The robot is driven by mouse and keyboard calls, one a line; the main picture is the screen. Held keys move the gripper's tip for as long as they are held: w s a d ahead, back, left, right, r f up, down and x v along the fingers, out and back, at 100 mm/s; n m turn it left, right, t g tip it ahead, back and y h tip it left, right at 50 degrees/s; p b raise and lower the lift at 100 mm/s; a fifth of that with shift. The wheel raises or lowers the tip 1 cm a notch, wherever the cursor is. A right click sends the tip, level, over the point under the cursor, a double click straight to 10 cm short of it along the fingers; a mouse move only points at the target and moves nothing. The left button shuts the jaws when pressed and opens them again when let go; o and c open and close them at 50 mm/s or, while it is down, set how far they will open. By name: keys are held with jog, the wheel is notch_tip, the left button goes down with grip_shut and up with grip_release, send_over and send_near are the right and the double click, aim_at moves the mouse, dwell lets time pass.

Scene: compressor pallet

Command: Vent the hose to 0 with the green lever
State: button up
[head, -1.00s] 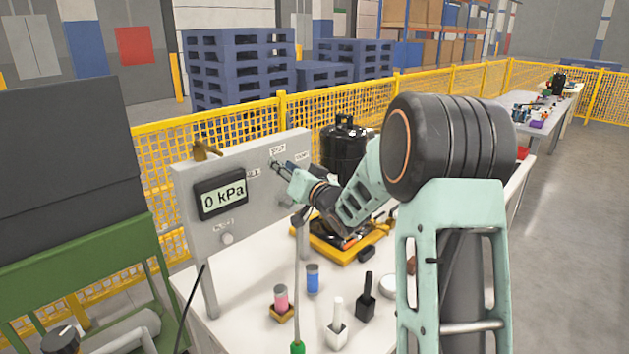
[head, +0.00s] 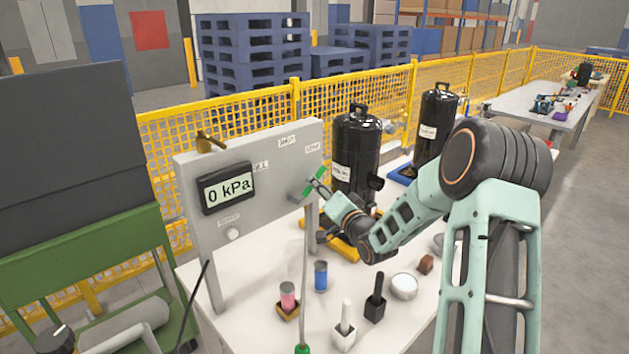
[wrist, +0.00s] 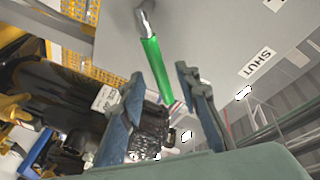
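The grey panel (head: 262,195) carries a digital display (head: 227,190) that reads 0 kPa. The green lever (head: 314,184) is at the panel's right end and slants up to the right in the head view. It also shows in the wrist view (wrist: 155,65), joined to a metal pivot at the panel. My gripper (head: 323,190) is right at the lever. In the wrist view its two fingers (wrist: 161,80) are apart, with the lever's free end in the gap between them. Contact cannot be told.
Black tanks (head: 356,150) stand behind my arm. Small bottles, a pink cup (head: 288,295) and a blue cup (head: 321,276) crowd the bench front. Yellow fencing (head: 225,125) runs behind.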

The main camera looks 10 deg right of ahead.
jog(key=shift+x, duration=1.65)
jog(key=shift+c, duration=0.4)
grip_shut()
